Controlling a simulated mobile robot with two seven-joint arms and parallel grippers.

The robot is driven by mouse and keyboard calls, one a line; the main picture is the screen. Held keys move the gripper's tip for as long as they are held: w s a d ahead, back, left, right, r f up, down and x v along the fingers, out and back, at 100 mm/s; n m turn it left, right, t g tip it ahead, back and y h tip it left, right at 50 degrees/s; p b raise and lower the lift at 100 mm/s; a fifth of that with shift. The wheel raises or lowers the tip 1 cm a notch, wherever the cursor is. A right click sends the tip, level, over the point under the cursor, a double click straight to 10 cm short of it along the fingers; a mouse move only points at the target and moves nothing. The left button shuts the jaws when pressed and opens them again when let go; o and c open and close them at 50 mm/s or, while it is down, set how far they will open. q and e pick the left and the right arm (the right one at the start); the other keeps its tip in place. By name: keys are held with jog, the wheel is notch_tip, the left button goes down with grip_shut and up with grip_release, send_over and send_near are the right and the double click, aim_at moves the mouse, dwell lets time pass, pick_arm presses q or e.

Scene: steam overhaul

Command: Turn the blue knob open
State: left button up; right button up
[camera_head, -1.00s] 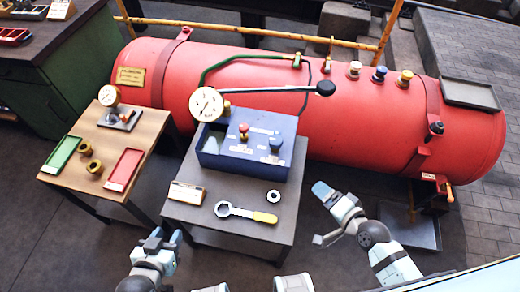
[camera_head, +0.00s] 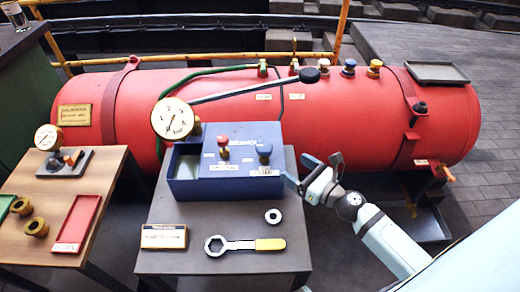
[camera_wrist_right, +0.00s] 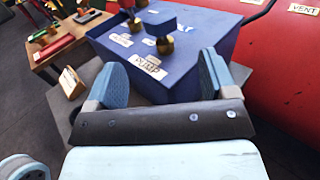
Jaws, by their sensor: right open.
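A blue knob (camera_head: 264,151) stands on the top of a blue box (camera_head: 215,187), right of a red knob (camera_head: 223,143). In the right wrist view the blue knob (camera_wrist_right: 161,23) shows its brass stem, beyond the fingertips. My right gripper (camera_head: 300,173) is open and empty, just right of the box and apart from the knob. Its two fingers (camera_wrist_right: 163,78) are spread in the wrist view, with the box between and beyond them. My left gripper is not in view.
The box's table also bears a wrench (camera_head: 243,245), a nut (camera_head: 273,216) and a sign (camera_head: 163,236). A gauge (camera_head: 173,118) and a long black-ended lever (camera_head: 255,85) stand behind the box. A wooden table (camera_head: 55,182) is at left.

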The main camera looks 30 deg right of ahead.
aim_at(271, 152)
jog(key=p+x, duration=0.2)
jog(key=x, duration=1)
jog(key=shift+w+a, duration=0.1)
jog(key=c, duration=0.9)
